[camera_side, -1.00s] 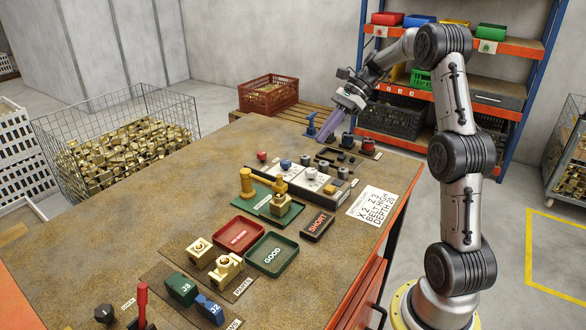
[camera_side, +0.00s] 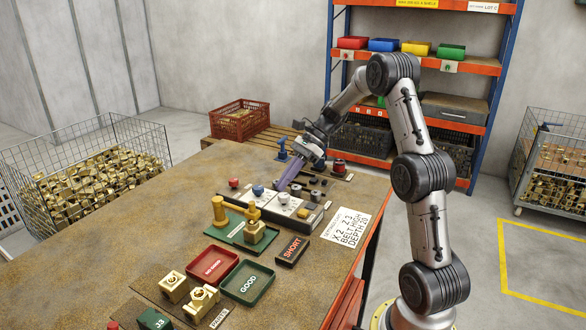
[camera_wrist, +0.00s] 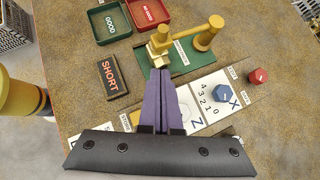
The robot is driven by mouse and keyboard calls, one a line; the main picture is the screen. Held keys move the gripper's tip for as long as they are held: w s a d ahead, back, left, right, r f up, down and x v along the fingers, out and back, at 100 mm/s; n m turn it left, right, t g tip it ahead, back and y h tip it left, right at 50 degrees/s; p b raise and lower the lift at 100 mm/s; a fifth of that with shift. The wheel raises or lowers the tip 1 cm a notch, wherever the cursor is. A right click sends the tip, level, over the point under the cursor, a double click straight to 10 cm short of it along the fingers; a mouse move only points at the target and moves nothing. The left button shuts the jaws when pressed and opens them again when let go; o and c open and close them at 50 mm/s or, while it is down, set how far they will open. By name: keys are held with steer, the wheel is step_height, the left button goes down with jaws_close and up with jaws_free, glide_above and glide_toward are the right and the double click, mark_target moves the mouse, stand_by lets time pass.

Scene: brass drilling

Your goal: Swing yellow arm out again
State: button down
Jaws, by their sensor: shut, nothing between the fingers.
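The yellow arm (camera_wrist: 187,35) reaches from its yellow post (camera_wrist: 204,42) across to the brass part (camera_wrist: 159,50) on the green plate (camera_wrist: 180,60). In the side view, the yellow post (camera_side: 219,212) stands left of the yellow end piece (camera_side: 253,213), which sits over the brass part (camera_side: 256,234). My gripper (camera_side: 281,187) is shut and empty, its purple fingers above the white dial panel, behind the yellow arm and apart from it. In the wrist view, the fingertips (camera_wrist: 162,72) point at the brass part and overlap its near edge in the picture.
A brass-filled wire bin (camera_side: 90,165) stands left of the table.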

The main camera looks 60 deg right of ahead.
steer(key=w+a+f, duration=0.2)
steer(key=a, duration=0.3)
steer(key=shift+w+a, duration=0.2)
steer(key=shift+w, duration=0.2)
steer(key=w+a+m+t+h, duration=0.2)
steer(key=w+a+m, duration=0.1)
steer(key=a, duration=0.5)
steer(key=w+a+m+t+h, duration=0.2)
steer(key=w+a+m+h, duration=0.1)
steer(key=a+m, duration=0.3)
steer(key=shift+w+a+t+h, duration=0.3)
steer(key=shift+w+a, duration=0.35)
steer(key=shift+a, duration=0.3)
stand_by(0.4)
